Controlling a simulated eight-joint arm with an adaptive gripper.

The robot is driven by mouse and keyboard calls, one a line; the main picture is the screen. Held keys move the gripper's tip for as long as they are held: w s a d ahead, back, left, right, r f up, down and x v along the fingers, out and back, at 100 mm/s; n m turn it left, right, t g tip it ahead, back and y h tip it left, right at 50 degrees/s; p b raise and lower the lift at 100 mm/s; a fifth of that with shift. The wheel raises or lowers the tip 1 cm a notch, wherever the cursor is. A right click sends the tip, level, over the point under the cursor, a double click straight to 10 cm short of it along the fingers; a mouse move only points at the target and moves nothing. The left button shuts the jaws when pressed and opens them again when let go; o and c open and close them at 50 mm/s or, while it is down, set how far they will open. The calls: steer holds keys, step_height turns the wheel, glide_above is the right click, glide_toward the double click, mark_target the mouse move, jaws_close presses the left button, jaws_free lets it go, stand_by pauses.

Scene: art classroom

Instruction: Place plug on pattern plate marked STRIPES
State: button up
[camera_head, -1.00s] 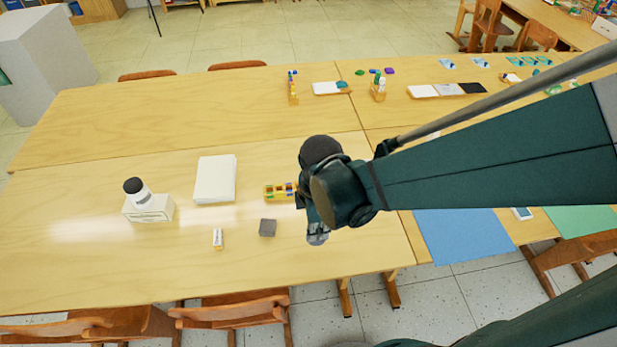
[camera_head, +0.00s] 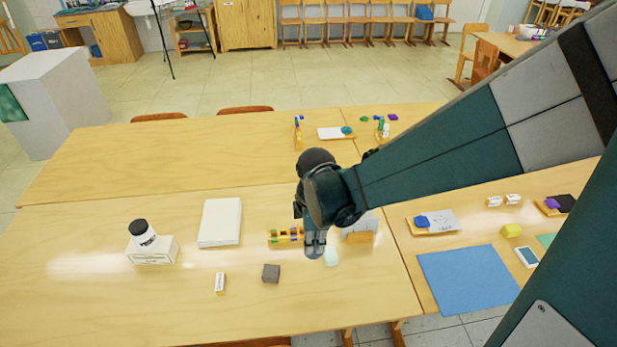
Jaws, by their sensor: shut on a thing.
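My gripper (camera_head: 315,248) points down over the near table, just right of a yellow rack with several coloured pieces (camera_head: 278,237). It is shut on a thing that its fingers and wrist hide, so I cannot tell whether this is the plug. No plate marked STRIPES can be made out. A pale green piece (camera_head: 332,258) lies beside the fingertips. A grey upright panel on a yellow base (camera_head: 359,236) stands just right of the gripper, partly hidden by my arm.
A white paper stack (camera_head: 220,222), a white box with a dark-capped bottle (camera_head: 152,252), a small white block (camera_head: 220,283) and a dark grey block (camera_head: 271,273) lie left. A blue sheet (camera_head: 468,279) lies right. The table's front left is clear.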

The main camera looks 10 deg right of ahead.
steer(key=w+d+p, duration=0.1)
steer(key=w+d, duration=0.1)
steer(key=w, duration=1.2)
steer(key=w+d+f+m+p, duration=0.1)
steer(key=w+d, duration=0.1)
steer(key=w, duration=1.2)
steer(key=shift+d+p, duration=0.35)
steer(key=shift+p, duration=0.05)
steer(key=shift+f+b, duration=0.5)
steer(key=shift+f, duration=2.65)
steer(key=shift+f+b, duration=0.35)
steer(key=shift+f, duration=1.5)
steer(key=shift+f, duration=0.1)
steer(key=o, duration=0.7)
steer(key=shift+o, duration=0.4)
